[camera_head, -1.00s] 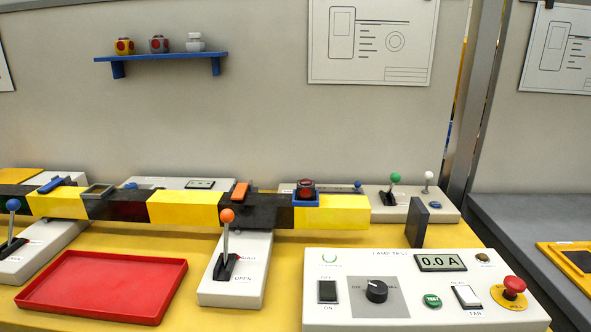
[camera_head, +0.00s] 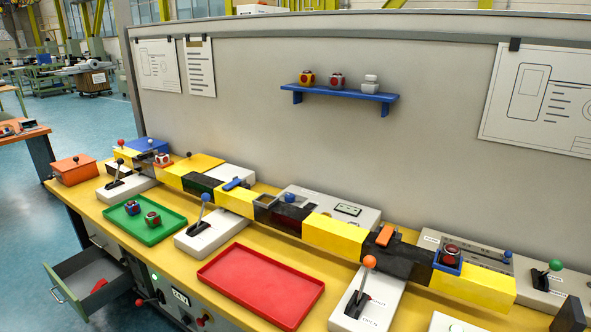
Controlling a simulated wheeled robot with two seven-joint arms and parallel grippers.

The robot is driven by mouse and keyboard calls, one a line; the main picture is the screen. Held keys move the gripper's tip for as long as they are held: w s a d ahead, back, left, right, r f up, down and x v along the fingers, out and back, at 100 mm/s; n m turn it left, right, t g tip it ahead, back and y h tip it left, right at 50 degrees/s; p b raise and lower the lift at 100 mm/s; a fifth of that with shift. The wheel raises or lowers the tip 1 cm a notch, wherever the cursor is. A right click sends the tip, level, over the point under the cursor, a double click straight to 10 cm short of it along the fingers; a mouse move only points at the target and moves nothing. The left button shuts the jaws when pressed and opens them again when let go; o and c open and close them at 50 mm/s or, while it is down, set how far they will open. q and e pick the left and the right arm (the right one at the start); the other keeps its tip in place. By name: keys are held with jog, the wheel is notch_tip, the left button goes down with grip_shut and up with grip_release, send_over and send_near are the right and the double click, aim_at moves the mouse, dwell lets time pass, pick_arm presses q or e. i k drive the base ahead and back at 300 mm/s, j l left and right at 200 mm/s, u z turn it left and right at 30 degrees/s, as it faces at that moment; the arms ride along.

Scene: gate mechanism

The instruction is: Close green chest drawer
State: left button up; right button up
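An open drawer (camera_head: 62,270) juts out at the lower left in the head view, below the front edge of the yellow workbench. It has a dark greyish-green front with a pale bar handle (camera_head: 56,291). Its inside is dark and grey, and a red object (camera_head: 99,285) lies in it. The drawer comes out of a dark cabinet (camera_head: 118,262) under the bench. Neither of my grippers is in view.
The yellow bench carries a green tray (camera_head: 160,236), a red tray (camera_head: 231,315), lever boxes and a long yellow-and-black gate beam (camera_head: 333,234). A control box (camera_head: 180,305) with a green lamp is right of the drawer. Blue floor (camera_head: 25,235) lies free left of it.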

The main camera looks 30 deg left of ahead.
aim_at(75, 278)
jog(key=u, duration=2.6)
jog(key=i+j, duration=0.25)
jog(key=i+j+z, duration=0.8)
jog(key=i+j, duration=0.05)
jog(key=i, duration=0.05)
